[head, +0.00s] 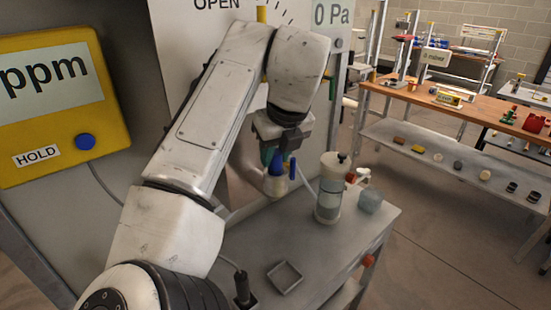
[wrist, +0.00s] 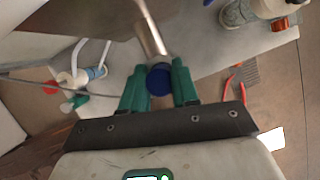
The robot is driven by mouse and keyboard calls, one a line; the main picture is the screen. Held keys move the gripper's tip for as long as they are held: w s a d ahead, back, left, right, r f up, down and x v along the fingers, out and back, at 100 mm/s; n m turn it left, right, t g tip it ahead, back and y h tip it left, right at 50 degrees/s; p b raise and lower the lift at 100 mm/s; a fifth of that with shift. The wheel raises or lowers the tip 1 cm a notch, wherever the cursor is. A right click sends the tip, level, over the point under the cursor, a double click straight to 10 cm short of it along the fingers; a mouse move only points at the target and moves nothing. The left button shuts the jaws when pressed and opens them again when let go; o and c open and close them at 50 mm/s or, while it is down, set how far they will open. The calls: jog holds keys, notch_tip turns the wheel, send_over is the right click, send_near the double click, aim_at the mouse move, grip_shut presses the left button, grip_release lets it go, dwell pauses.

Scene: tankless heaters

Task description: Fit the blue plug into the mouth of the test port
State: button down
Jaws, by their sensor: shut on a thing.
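My gripper (wrist: 158,75) has two green fingers closed on the sides of the blue plug (wrist: 158,80), whose round blue face shows between them in the wrist view. A metal pipe (wrist: 150,35) runs up and away just beyond the plug; it looks like the test port, but its mouth is hidden behind the plug. In the head view my gripper (head: 275,155) points down beside the heater cabinet, with blue showing at its fingers above a pale pipe end (head: 274,186). I cannot tell whether the plug is in the mouth or only in front of it.
A grey bench (head: 330,245) below holds a clear cylinder (head: 331,188), a small bluish jar (head: 370,200) and a shallow square tray (head: 285,276). A yellow ppm meter (head: 50,105) is at the left. Red-handled pliers (wrist: 235,80) show in the wrist view.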

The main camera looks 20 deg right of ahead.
jog(key=c, duration=0.8)
grip_release()
jog(key=shift+c, duration=0.2)
jog(key=b+v, duration=0.1)
jog(key=v, duration=1.1)
